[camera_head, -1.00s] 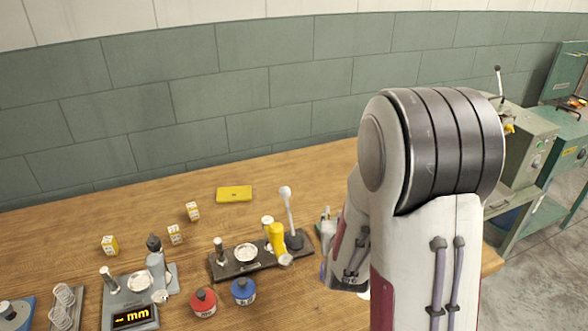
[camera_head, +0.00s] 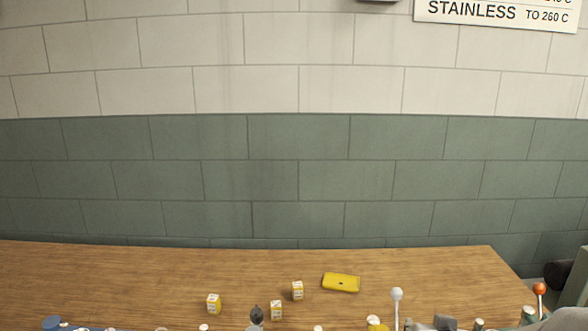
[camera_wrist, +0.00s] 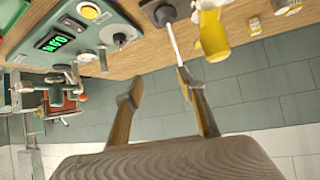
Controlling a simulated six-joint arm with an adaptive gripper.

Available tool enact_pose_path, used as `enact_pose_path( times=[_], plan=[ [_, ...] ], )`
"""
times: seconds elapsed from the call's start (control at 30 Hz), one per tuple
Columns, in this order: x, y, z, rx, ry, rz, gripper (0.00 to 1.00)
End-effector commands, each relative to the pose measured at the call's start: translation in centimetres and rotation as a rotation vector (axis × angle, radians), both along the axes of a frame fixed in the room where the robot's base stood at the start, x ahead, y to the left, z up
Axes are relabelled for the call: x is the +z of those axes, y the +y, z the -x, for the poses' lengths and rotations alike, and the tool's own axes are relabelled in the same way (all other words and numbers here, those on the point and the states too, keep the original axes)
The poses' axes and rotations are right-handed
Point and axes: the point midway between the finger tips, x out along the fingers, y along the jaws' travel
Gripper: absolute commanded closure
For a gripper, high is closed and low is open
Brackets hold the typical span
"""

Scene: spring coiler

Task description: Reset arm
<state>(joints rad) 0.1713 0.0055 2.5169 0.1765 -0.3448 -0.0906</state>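My gripper (camera_wrist: 159,90) shows in the wrist view with its two fingers spread apart and nothing seen between their tips. The wrist picture is upside down, with the bench at the top. A white-rod lever (camera_wrist: 173,45) on a dark base (camera_wrist: 158,12) reaches down in the picture to the right finger; I cannot tell whether they touch. In the head view, a white-knobbed lever (camera_head: 397,295) stands at the bottom edge. I cannot clearly make out my arm in the head view.
The wooden bench (camera_head: 120,270) holds a yellow case (camera_head: 341,282) and small yellow-white boxes (camera_head: 297,290). A yellow bottle (camera_wrist: 213,35) stands near the lever. A panel with a green display (camera_wrist: 54,40) is at left. Tool tops line the head view's bottom edge.

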Motion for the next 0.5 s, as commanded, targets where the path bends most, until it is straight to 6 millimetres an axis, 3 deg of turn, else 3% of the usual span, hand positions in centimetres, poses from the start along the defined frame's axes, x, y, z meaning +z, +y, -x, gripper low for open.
enact_pose_path(
  times=[0.5],
  plan=[
    [3.8, 5.9, 7.1, 0.137, 0.161, -0.052, 0.61]
  ],
)
